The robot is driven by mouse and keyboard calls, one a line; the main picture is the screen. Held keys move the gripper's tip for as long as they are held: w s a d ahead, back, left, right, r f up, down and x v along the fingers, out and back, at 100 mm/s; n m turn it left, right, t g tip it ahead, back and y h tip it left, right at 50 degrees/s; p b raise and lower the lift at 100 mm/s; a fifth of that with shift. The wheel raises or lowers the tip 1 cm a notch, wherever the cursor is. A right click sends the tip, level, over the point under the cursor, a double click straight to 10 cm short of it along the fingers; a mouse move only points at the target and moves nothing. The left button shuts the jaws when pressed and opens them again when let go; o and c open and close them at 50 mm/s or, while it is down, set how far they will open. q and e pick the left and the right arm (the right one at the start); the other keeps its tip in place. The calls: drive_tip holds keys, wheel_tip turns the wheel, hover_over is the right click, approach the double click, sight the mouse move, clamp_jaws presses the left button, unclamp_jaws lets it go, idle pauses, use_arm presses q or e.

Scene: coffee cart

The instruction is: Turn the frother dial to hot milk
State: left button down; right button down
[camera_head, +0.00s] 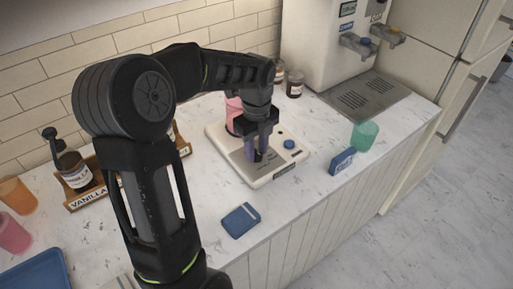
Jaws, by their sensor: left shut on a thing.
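The frother (216,133) is a cream base with a grey top plate on the counter, and a pink jug (234,107) stands at its back left. My left gripper (257,156) points down over the middle of the base, its fingers shut on a small dark part that looks like the frother dial. The fingers hide most of that part, so its setting cannot be read. A round blue knob (289,144) sits on the base to the right of the fingers. My right gripper is not in view.
A blue box (342,161) and a green cup (364,136) stand right of the frother. A blue pad (241,220) lies in front. Syrup holders and cups are at the left.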

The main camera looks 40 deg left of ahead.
sight(257, 151)
use_arm(q)
drive_tip(key=shift+r+m, duration=0.1)
drive_tip(key=shift+m, duration=0.4)
drive_tip(key=c, duration=1)
unclamp_jaws()
drive_tip(key=shift+c, duration=0.2)
wheel_tip(257, 151, up, 8)
drive_tip(key=shift+f+b, duration=0.15)
drive_tip(key=shift+b, duration=0.3)
